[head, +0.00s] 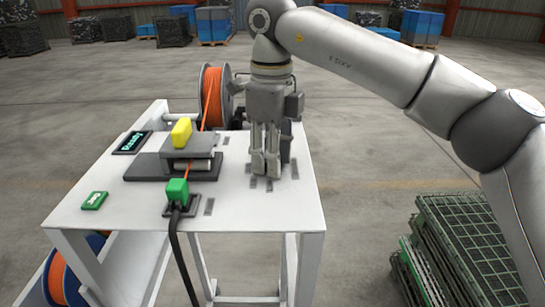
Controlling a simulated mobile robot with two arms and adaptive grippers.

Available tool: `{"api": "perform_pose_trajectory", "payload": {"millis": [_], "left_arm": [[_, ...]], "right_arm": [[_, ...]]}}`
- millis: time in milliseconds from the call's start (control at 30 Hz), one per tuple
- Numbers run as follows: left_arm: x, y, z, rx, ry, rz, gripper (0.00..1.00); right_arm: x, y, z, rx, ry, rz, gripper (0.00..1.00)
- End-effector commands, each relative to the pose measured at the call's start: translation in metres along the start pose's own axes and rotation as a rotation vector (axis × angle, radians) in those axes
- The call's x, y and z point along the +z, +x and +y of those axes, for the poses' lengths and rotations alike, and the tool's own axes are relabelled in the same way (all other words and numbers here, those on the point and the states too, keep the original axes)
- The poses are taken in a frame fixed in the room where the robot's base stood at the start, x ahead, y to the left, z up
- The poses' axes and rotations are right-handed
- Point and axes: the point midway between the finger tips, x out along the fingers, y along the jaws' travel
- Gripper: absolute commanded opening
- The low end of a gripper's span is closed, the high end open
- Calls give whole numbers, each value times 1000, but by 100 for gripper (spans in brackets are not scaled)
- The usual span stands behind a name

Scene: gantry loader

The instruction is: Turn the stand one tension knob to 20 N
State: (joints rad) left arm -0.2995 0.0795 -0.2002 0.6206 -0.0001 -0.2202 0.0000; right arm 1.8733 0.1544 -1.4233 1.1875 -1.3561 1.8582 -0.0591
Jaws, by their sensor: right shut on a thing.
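My right gripper (266,170) points straight down at the right side of the white stand table (120,215). Its fingers are shut low over the table top, on what appears to be the tension knob. The fingers hide most of it, so its pointer and setting cannot be read. A dark grey upright part (287,150) shows just behind and right of the fingers. Small grey marks (295,170) lie on the table around the fingers; their text is too small to read. My left gripper is not in view.
A small display (132,142) reads "Ready". A yellow block (181,132) sits on a grey clamp unit, with a green connector (177,190) and black cable in front. An orange cable reel (215,95) stands behind. Green crates (465,245) stand right of the table.

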Motion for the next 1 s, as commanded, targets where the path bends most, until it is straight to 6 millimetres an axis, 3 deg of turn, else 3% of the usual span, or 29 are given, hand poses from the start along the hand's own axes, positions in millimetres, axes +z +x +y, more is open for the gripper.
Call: {"api": "perform_pose_trajectory", "payload": {"millis": [600,1000], "left_arm": [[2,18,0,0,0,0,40],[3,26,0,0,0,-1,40]], "right_arm": [[2,-2,1,-2,582,-10,11],[2,-4,1,-3,865,-12,11]]}}
